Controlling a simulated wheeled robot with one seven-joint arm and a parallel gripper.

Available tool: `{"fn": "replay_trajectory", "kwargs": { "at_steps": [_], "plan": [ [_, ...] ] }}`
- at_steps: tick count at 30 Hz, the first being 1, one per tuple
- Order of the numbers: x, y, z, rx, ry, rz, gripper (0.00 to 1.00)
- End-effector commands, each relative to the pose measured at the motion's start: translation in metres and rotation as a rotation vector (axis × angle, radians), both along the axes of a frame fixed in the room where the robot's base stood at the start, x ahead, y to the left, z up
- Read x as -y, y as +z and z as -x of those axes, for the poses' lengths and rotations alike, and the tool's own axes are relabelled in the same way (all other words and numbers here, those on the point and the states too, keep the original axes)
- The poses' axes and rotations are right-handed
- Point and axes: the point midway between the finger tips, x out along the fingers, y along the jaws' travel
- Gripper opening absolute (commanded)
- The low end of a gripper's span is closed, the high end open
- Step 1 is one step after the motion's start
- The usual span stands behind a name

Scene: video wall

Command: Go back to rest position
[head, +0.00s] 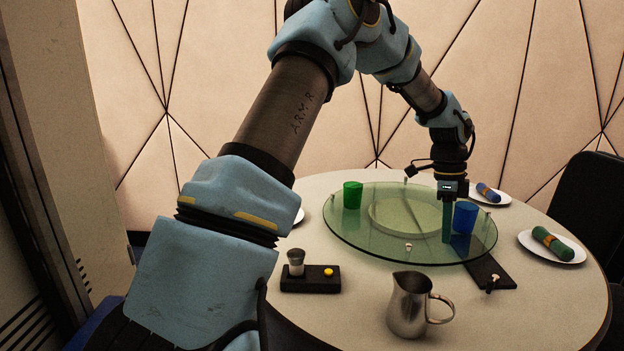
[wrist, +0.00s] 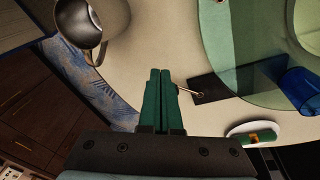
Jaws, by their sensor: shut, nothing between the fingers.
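My arm reaches from the lower left of the head view up and over the round table. My gripper (head: 446,238) points down over the right part of the glass turntable (head: 372,254), just left of the blue cup (head: 466,217). In the wrist view my gripper (wrist: 160,72) shows its two green fingers together, with nothing between them. In that view the fingers lie between the metal pitcher (wrist: 80,30) and a dark plate with a small lever (wrist: 190,91).
On the round table (head: 345,304) stand the pitcher (head: 410,305), a black box with a yellow button (head: 328,272), a green cup (head: 352,195) on the turntable, and plates with rolled napkins (head: 553,244) at right. Dark chairs (head: 590,200) stand at the right edge.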

Motion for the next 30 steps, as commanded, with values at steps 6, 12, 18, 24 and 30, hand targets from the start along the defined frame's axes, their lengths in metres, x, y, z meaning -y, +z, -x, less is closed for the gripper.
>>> {"fn": "replay_trajectory", "kwargs": {
  "at_steps": [6, 12, 18, 24, 30],
  "plan": [
    [-0.165, 0.015, -0.011, 0.081, 0.742, -0.086, 0.00],
    [-0.297, 0.021, 0.027, 0.113, 1.428, -0.086, 0.00],
    [-0.368, 0.020, 0.074, 0.106, 1.900, -0.048, 0.00],
    [-0.383, 0.018, 0.090, 0.097, 2.035, -0.034, 0.00],
    [-0.382, 0.018, 0.090, 0.096, 2.031, -0.035, 0.00]
  ]
}}
